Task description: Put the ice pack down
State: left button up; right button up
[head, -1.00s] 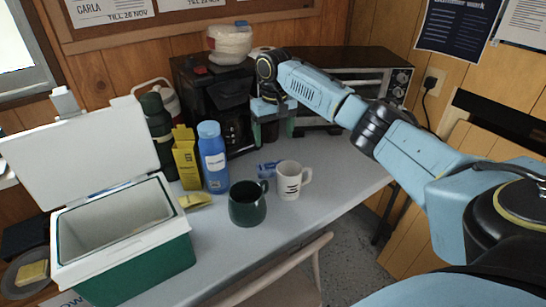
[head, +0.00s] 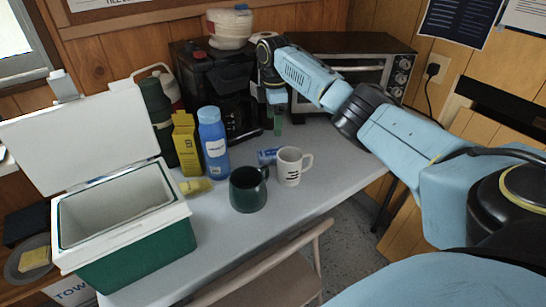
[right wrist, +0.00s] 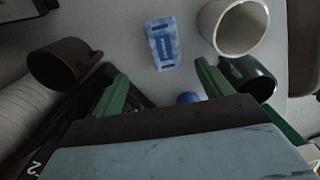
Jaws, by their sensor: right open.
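The ice pack (head: 267,157) is a small blue and white packet lying flat on the table, just left of the white mug (head: 290,166). In the right wrist view the ice pack (right wrist: 162,42) lies on bare table beyond the fingertips, apart from them. My right gripper (head: 277,121) is over the back of the table in front of the coffee machine, behind the ice pack. Its green fingers are apart and empty in the right wrist view (right wrist: 163,77). My left gripper is not in view.
A green mug (head: 248,191) stands in front of the ice pack. A blue bottle (head: 213,145) and yellow carton (head: 187,145) stand left. An open cooler (head: 140,247) is at the left front. A toaster oven (head: 350,75) is behind. A brown mug (right wrist: 58,65) shows in the wrist view.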

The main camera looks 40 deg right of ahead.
jog(key=b, duration=0.1)
send_over(273, 152)
jog(key=f, duration=0.4)
jog(key=shift+w+d+f, duration=0.15)
jog(key=shift+d+f, duration=0.15)
jog(key=shift+d, duration=0.05)
jog(key=shift+f+b, duration=0.3)
jog(key=shift+f, duration=0.6)
jog(key=f, duration=0.2)
jog(key=f+b, duration=0.1)
jog(key=shift+s+a, duration=0.25)
jog(key=shift+a, duration=0.1)
jog(key=shift+f, duration=0.7)
jog(key=c, duration=1.2)
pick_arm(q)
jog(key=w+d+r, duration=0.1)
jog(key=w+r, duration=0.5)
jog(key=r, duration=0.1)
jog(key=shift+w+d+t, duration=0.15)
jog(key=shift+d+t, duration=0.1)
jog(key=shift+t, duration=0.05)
pick_arm(e)
jog(key=shift+r, duration=0.1)
jog(key=shift+c, duration=0.2)
jog(key=shift+r, duration=0.1)
